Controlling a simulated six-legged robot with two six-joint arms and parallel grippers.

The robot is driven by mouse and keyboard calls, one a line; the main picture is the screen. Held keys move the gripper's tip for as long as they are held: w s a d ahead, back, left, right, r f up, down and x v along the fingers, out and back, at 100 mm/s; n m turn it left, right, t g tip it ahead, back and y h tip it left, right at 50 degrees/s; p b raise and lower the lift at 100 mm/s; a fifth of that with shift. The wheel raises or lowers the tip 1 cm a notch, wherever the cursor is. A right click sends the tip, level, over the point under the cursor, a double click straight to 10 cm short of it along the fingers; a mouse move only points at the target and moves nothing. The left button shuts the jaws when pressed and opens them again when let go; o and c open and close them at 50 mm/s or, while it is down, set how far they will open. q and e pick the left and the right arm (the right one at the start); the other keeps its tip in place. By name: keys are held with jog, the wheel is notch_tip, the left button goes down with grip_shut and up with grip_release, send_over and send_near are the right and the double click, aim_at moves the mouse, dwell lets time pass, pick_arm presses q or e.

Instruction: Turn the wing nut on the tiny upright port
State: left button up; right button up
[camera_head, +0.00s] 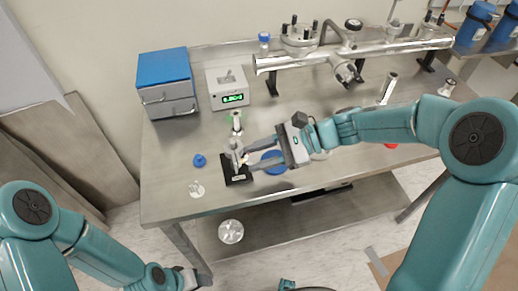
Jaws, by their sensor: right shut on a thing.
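The tiny upright port (232,146) is a small metal fitting standing on a black base (238,180) near the front left of the steel table. My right gripper (246,159) reaches in from the right, with its fingertips at the side of the port. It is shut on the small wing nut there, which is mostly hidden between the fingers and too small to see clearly. My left gripper (196,279) is low at the bottom left, in front of the table and far from the port. Its fingers do not show clearly.
A blue-topped drawer box (166,82) and a meter with a green display (230,88) stand behind. A long metal tube assembly (350,52) spans the back. A blue cap (199,160) and a blue disc (273,162) lie near the port. The table's front left is mostly free.

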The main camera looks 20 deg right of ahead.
dwell(0.3)
jog(key=o, duration=1.1)
jog(key=shift+c, duration=0.2)
jog(key=shift+d, duration=0.15)
jog(key=v, duration=1.6)
jog(key=shift+p, duration=0.45)
jog(key=shift+w, duration=0.1)
